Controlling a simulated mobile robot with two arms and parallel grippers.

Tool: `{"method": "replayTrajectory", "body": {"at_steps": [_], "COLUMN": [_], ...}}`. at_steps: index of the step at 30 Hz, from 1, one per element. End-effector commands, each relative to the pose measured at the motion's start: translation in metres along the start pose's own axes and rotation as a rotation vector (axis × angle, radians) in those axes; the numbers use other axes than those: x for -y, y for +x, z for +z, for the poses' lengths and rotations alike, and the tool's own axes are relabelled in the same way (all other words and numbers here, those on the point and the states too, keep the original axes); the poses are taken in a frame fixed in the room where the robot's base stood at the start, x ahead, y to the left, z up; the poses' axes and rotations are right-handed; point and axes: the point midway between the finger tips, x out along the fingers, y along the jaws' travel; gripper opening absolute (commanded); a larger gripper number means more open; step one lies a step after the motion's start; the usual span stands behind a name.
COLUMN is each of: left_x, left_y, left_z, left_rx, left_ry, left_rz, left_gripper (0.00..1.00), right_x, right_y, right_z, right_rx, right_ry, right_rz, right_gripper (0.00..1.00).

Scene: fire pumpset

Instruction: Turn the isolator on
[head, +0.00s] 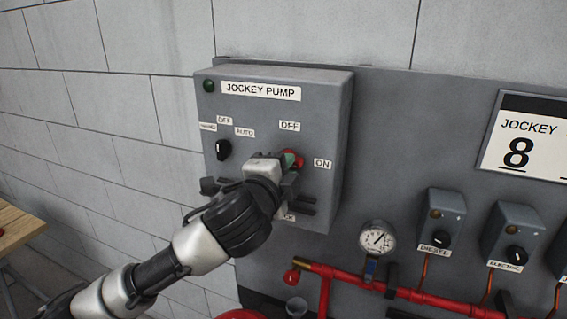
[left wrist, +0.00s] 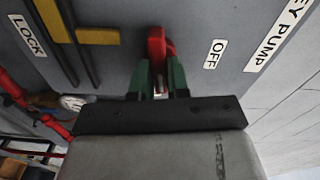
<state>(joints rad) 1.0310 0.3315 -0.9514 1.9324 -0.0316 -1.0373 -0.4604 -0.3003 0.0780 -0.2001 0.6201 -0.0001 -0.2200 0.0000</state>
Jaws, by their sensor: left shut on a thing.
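The isolator is a red rotary handle (head: 297,157) on the front of the grey jockey pump box (head: 328,110), between the OFF label (head: 290,126) and the ON label (head: 322,164). My left gripper (head: 287,160) is at the handle and covers part of it. In the left wrist view the green fingertips (left wrist: 160,82) are shut on the red handle (left wrist: 156,45), one on each side. The OFF label (left wrist: 214,53) lies to its right there. The ON label is out of that view. My right gripper is not in view.
A black selector knob (head: 223,150) marked HAND, OFF and AUTO sits left of the handle. A green lamp (head: 209,86) is at the box's top left. Below right are a pressure gauge (head: 377,238), red pipes (head: 420,297) and small switch boxes (head: 441,222).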

Motion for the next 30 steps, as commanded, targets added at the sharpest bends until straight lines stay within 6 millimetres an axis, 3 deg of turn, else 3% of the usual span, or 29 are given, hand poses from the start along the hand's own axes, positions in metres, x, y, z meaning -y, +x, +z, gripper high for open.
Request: {"method": "replayTrajectory", "body": {"at_steps": [12, 28, 29, 30], "left_x": [-0.0009, -0.0017, -0.0017, -0.0017], "left_y": [0.0, 0.0, 0.0, 0.0], "left_z": [-0.0002, -0.0003, -0.0003, -0.0003], "left_rx": [-0.002, -0.002, -0.002, -0.002], "left_ry": [0.171, 0.192, 0.192, 0.192], "left_rz": [-0.001, 0.0, 0.0, 0.0], "left_gripper": [0.0, 0.0, 0.2, 0.27], "right_x": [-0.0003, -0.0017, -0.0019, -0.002], "right_y": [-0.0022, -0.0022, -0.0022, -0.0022], "right_z": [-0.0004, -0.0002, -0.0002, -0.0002], "right_rx": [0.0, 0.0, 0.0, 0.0], "right_ry": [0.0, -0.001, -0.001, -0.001], "right_rz": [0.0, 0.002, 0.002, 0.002], "right_gripper": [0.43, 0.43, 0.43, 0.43]}}
